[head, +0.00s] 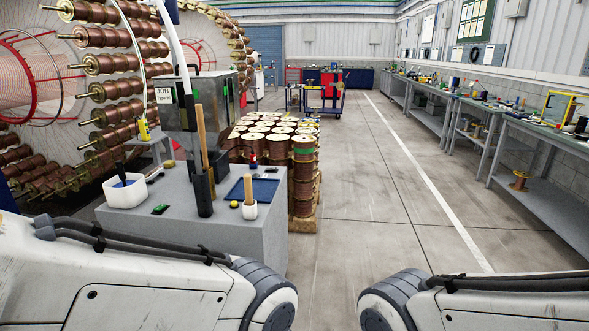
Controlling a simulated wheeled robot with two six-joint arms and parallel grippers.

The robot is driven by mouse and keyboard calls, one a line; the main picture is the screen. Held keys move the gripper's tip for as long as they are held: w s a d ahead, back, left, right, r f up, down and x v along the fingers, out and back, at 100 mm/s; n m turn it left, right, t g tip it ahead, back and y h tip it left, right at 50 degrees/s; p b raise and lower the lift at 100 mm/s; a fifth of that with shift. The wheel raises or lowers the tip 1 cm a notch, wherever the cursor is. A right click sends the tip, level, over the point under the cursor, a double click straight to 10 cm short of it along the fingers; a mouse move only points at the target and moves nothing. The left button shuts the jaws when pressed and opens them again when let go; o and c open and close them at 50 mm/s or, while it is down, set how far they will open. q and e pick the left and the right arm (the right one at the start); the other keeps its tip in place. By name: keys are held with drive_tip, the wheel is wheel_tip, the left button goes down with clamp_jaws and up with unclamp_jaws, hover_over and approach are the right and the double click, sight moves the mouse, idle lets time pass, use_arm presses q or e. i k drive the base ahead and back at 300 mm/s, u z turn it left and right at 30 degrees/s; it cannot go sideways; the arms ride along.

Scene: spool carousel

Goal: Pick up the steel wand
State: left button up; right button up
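I cannot pick out a steel wand for certain. On the grey workbench (180,229) in front of me, a long wooden handle (202,136) stands upright in a tall black holder (204,192). What is inside the holder is hidden. A shorter wooden handle (247,189) stands in a white cup (250,211) to its right. A dark handle (120,169) leans in a white tub (125,195) at the bench's left. Both my arms show at the bottom edge, but neither gripper is in view.
A blue mat (264,190) and a small yellow object (234,205) lie on the bench. Stacked copper spools (304,171) stand behind it. A spool carousel (110,64) fills the left. The floor (385,180) is clear up to the long workbenches (540,130) on the right.

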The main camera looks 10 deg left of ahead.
sight(189, 98)
drive_tip(key=z, duration=0.5)
drive_tip(key=i, duration=4)
drive_tip(key=u, duration=3.3)
